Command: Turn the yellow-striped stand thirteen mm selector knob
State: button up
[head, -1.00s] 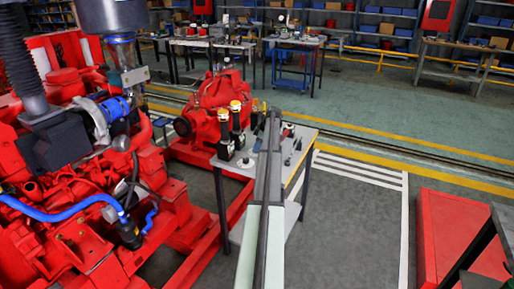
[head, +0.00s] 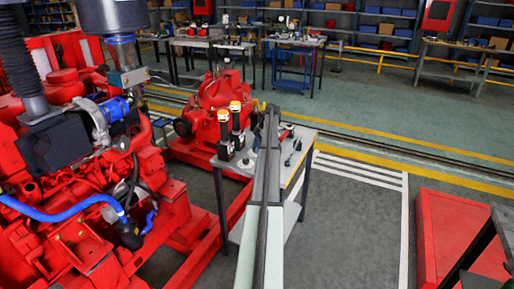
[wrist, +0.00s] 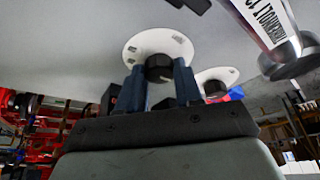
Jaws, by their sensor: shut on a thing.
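In the wrist view, my gripper (wrist: 158,78) has its two blue fingers on either side of a black knob (wrist: 158,66), shut on it. A round white plate (wrist: 140,45) with small dark markings sits behind this knob. A second black knob (wrist: 214,89) on a smaller-looking white plate (wrist: 230,74) is to the right, apart from my fingers. I cannot read which is the thirteen mm knob, and no yellow stripe shows there. In the head view, my arm hides the gripper and the held knob.
The wrist view shows a lettered cylinder (wrist: 265,30) at upper right.

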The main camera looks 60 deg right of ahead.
jog(key=o, duration=1)
jog(key=shift+o, duration=0.2)
jog(key=v, duration=1.4)
